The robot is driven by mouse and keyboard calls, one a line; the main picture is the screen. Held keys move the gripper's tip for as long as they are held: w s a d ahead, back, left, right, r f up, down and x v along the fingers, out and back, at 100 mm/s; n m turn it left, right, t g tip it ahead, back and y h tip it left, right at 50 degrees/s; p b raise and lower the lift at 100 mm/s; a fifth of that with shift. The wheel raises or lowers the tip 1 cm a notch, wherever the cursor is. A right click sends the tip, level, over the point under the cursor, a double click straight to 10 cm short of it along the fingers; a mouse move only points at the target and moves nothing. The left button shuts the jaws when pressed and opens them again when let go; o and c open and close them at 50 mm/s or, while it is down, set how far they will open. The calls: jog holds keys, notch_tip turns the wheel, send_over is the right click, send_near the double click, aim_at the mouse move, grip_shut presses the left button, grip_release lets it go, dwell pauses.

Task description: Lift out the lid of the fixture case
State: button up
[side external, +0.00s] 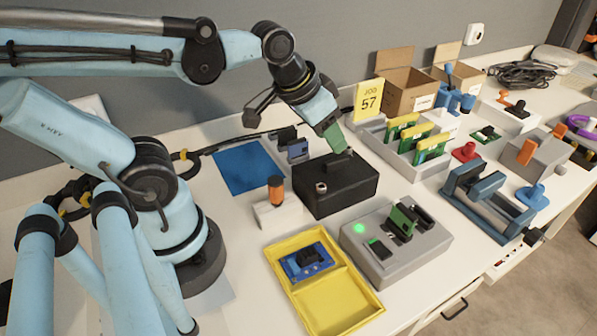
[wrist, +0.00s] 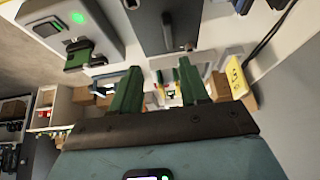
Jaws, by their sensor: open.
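A black box (side external: 336,190), which looks like the fixture case, stands on the white bench in the middle of the side view. A small round fitting (side external: 321,187) shows on its near side, and a dark raised piece shows at its top under my gripper. My gripper (side external: 337,143) has green fingers, points down and sits over the back part of the box top. I cannot tell whether the fingers touch it. In the wrist view my gripper (wrist: 158,66) is open, with nothing seen between its fingers. A dark block, probably the box, shows at the top edge there.
A grey test unit (side external: 395,270) with a green light stands close in front, beside a yellow tray (side external: 345,305). An orange-topped piece (side external: 275,190) is left of the box. A grey bin of green boards (side external: 405,165) is right. A blue mat (side external: 245,168) lies behind left.

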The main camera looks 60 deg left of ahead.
aim_at(336, 160)
jog(key=shift+w+a+r+g, duration=0.95)
jog(key=shift+w+r+g, duration=1)
jog(key=shift+g, duration=1.05)
jog(key=shift+s+d+f, duration=0.1)
jog(key=shift+f, duration=6)
grip_shut()
